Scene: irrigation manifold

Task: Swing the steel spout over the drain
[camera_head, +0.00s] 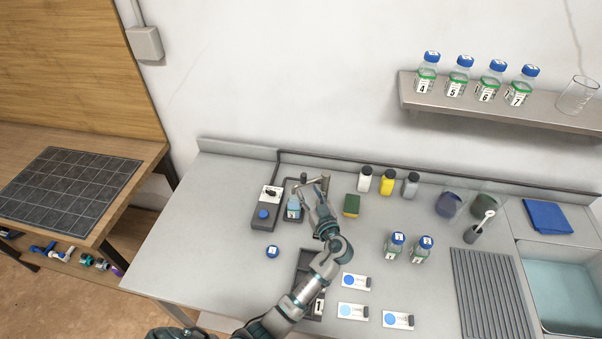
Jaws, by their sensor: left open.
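A grey metal tube that looks like the steel spout (312,183) shows at the back of the counter, just above a dark stand. A light blue container (293,206) stands on that stand, below the tube's left end. My left gripper (321,184) is open at the tube's right end; I cannot tell whether its fingers touch the tube. My left arm reaches up from the bottom edge over the counter. I cannot clearly make out a drain by the tube; the container and my gripper may hide it. My right gripper is not in view.
A dark box with a knob and blue button (263,214) stands left of the stand. A green-yellow sponge (352,205) and small bottles (387,182) are to the right. A dark tray (306,262) lies under my forearm. A sink (565,290) is far right. The counter's left end is clear.

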